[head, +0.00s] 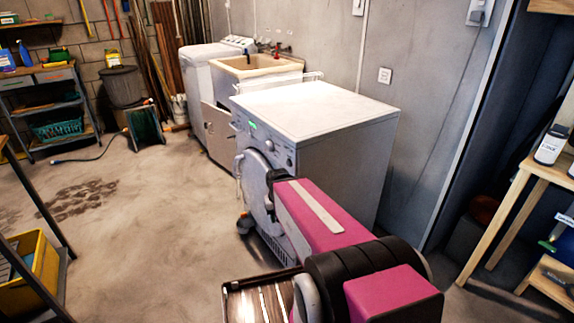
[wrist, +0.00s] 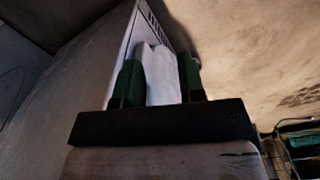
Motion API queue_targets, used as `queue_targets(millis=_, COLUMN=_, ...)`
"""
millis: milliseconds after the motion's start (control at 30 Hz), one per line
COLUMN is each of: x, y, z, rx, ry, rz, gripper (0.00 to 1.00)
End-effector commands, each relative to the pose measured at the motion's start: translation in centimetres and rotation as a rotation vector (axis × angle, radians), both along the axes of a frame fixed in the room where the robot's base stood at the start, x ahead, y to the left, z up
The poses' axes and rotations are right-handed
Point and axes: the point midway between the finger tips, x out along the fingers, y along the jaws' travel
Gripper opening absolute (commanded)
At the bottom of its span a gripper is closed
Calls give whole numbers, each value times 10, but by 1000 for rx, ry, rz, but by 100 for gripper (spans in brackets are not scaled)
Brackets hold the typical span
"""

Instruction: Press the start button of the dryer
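The dryer (head: 318,105) is the white machine with a flat top in the middle of the head view. Its front control panel has a small green lit display (head: 253,125) and round controls (head: 270,145). I cannot single out the start button. My magenta and black arm reaches to the dryer's front and covers part of it. My gripper is hard to make out in the head view. In the wrist view my gripper (wrist: 158,78) has two dark green fingers standing apart, low beside the dryer's front. A pale shape shows between them; I cannot tell whether they touch it. The vent slots (wrist: 160,28) lie beyond.
A sink (head: 255,66) and a white washer (head: 205,80) stand behind the dryer along the wall. A wooden table (head: 525,190) stands at the right. A yellow crate (head: 40,268) is at the lower left. The concrete floor (head: 150,200) left of the dryer is open.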

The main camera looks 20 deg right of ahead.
Motion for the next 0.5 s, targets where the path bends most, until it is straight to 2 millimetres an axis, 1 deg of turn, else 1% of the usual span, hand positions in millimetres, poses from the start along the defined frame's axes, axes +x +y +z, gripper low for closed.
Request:
queue_targets(millis=33, x=0, y=0, z=0, rx=0, ry=0, rz=0, gripper=19)
queue_targets(millis=100, x=0, y=0, z=0, rx=0, ry=0, rz=0, gripper=0)
queue_targets(millis=500, x=0, y=0, z=0, rx=0, ry=0, rz=0, gripper=0)
